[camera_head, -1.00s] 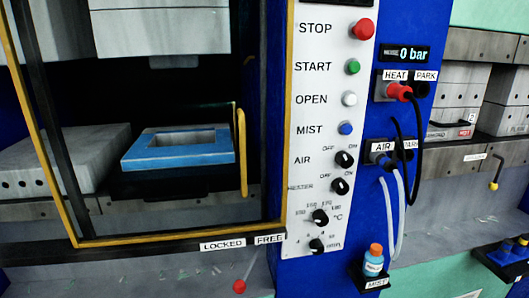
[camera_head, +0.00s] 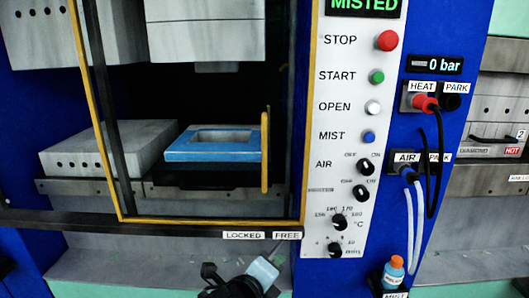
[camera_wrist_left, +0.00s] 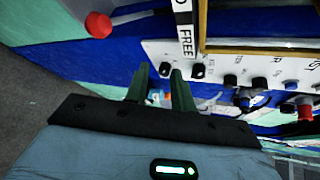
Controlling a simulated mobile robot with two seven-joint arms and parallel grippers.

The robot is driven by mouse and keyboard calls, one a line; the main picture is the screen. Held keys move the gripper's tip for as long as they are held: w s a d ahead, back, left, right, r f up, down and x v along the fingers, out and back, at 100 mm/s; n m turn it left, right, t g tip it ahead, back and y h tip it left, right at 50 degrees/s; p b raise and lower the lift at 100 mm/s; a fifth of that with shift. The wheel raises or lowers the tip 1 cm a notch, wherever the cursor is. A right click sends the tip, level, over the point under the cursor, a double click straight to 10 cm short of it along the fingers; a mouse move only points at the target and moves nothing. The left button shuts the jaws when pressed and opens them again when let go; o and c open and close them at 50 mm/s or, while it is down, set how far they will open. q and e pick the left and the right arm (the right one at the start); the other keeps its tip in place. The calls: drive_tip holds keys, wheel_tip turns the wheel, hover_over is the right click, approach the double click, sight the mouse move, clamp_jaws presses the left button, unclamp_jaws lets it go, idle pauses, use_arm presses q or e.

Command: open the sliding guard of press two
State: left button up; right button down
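The sliding guard (camera_head: 210,220) is a yellow-edged frame across the front opening of the nearest press, with a yellow upright bar handle (camera_head: 265,150) on its right side. Below its lower edge are the labels LOCKED (camera_head: 243,236) and FREE (camera_head: 287,236). My left gripper (camera_head: 237,282) is low in the head view, below these labels. In the left wrist view its two fingers (camera_wrist_left: 158,86) stand apart with nothing seen held between them. A latch lever's red knob (camera_wrist_left: 98,25) lies beyond and left of the fingers, apart from them. My right gripper is not in view.
Inside the press lie a blue frame (camera_head: 212,150) and a grey block (camera_head: 105,152). The control panel (camera_head: 340,120) stands right of the guard, its display reading MISTED. Black and white hoses (camera_head: 411,220) hang further right, above a blue bottle (camera_head: 393,274).

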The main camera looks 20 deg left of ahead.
use_arm(q)
wheel_tip(320, 180, up, 13)
drive_tip(key=w+m+t+y, duration=0.1)
drive_tip(key=m+t, duration=0.1)
drive_tip(key=m, duration=0.4)
drive_tip(key=m+t+y, duration=0.2)
drive_tip(key=m+y, duration=0.1)
drive_tip(key=m, duration=0.1)
approach(264, 151)
drive_tip(key=w, duration=0.3)
drive_tip(key=shift+w+a+f+p, duration=0.1)
drive_tip(key=shift+w+a+p, duration=0.1)
drive_tip(key=shift+w, duration=1.7)
drive_tip(key=shift+w+a+f+p, duration=0.1)
drive_tip(key=shift+w+a, duration=0.15)
drive_tip(key=shift+w, duration=1.65)
drive_tip(key=shift+r, duration=0.1)
clamp_jaws()
